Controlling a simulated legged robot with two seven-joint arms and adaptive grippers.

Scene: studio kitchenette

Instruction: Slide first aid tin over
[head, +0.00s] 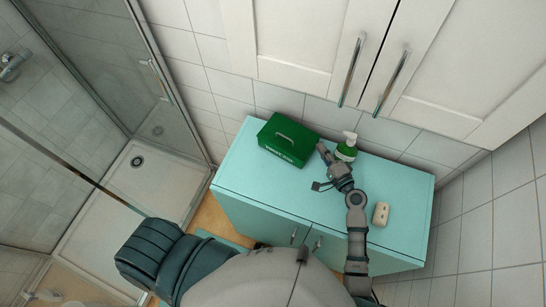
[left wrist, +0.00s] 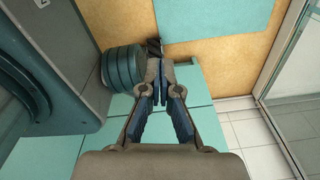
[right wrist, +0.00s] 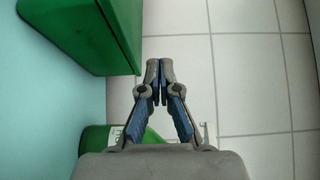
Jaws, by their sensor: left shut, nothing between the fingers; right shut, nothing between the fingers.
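The green first aid tin (head: 283,148) with a handle on its lid stands at the back left of the turquoise counter (head: 262,190). It also shows at the upper left of the right wrist view (right wrist: 85,30). My right gripper (head: 323,151) is shut and empty, just right of the tin; the right wrist view shows a gap between its fingertips (right wrist: 160,72) and the tin. My left gripper (left wrist: 161,75) is shut and empty in the left wrist view, low by the turquoise cabinet front and the floor. It does not show in the head view.
A green pump bottle (head: 346,152) stands right of the tin, close to my right gripper; its green body (right wrist: 95,140) is partly hidden in the right wrist view. A pale bar (head: 381,213) lies farther right. Tiled wall and overhead cabinets are behind. The counter's front left is clear.

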